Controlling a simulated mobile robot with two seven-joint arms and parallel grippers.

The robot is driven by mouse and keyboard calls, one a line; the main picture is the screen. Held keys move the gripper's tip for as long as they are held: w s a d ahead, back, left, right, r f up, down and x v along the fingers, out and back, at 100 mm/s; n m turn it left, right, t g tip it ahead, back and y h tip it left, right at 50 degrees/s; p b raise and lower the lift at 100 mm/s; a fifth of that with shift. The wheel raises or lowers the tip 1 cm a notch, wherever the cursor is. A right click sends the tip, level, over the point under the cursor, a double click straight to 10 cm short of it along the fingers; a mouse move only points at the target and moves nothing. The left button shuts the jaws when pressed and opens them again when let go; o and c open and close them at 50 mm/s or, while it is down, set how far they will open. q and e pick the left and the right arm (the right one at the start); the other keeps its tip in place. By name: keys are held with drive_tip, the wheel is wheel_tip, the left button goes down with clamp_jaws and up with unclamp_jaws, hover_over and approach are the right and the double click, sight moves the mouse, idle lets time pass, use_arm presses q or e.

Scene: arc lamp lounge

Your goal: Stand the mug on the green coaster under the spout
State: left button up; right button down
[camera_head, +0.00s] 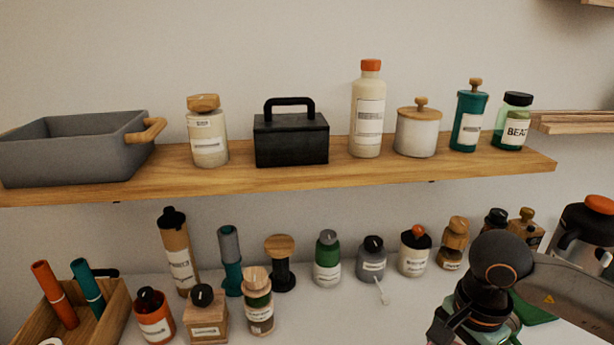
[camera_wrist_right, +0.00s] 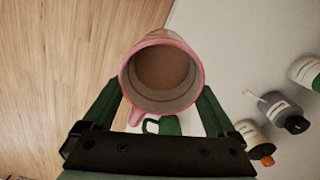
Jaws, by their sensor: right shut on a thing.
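A pink-rimmed mug (camera_wrist_right: 160,78) with a brownish inside sits between the fingers of my right gripper (camera_wrist_right: 162,92), which is shut on it. The wrist camera looks down into its open mouth, and its pink handle points toward the gripper's palm. In the head view my right gripper (camera_head: 447,328) is at the bottom right edge, and the mug is out of sight there. A green flat patch (camera_head: 536,312), likely the green coaster, shows partly behind my right arm, below the grey machine (camera_head: 584,232) with an orange top. The spout cannot be made out. My left gripper is not in view.
Several bottles and jars, such as a green-banded one (camera_head: 327,260) and a white one (camera_head: 414,252), crowd the white counter left of my arm. A wooden shelf (camera_head: 350,178) with containers hangs above. A wooden caddy (camera_head: 108,318) stands at the left.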

drive_tip(key=n, duration=0.1)
drive_tip(key=a+n, duration=0.1)
drive_tip(key=n, duration=0.2)
drive_tip(key=shift+w+a+r, duration=0.1)
drive_tip(key=shift+w+a, duration=0.05)
drive_tip(key=shift+w, duration=0.1)
drive_tip(key=n, duration=0.2)
drive_tip(key=a+n, duration=0.1)
drive_tip(key=shift+w+a+n, duration=0.1)
drive_tip(key=shift+w+n, duration=0.05)
drive_tip(key=shift+n, duration=0.25)
drive_tip(key=n, duration=0.2)
drive_tip(key=a+n, duration=0.1)
drive_tip(key=n, duration=0.2)
drive_tip(key=shift+w+a+n+h+p, duration=0.25)
drive_tip(key=shift+n+h+p, duration=0.05)
drive_tip(key=shift+n+p, duration=0.1)
drive_tip(key=shift+a, duration=0.1)
